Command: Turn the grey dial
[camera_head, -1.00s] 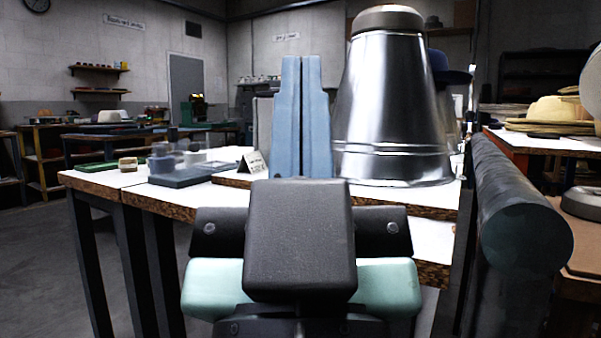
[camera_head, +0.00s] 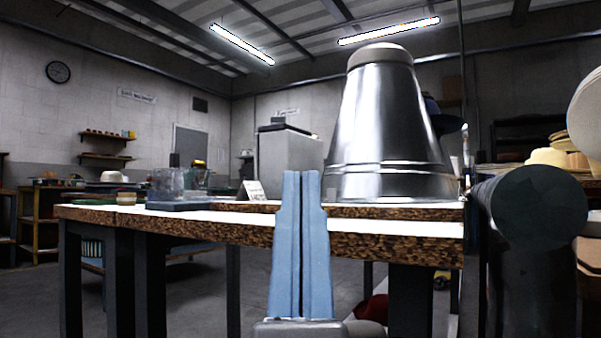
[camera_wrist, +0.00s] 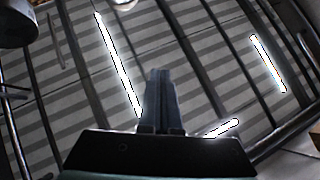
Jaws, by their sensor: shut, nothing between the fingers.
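No part that I can surely call the grey dial shows. A large shiny metal cone (camera_head: 382,130) with a grey rounded cap (camera_head: 381,55) stands on the worktable (camera_head: 390,246), right of my gripper in the head view. My gripper (camera_head: 303,174) points upward in front of the table edge, its two blue fingers closed together with nothing between them. The fingers also show in the wrist view (camera_wrist: 160,72), pointing at the striped ceiling. My gripper looks apart from the cone.
A blue-grey tray (camera_head: 184,205) and a small white card (camera_head: 252,191) are on the table's left. A dark rounded object (camera_wrist: 14,24) is at the wrist view's upper left.

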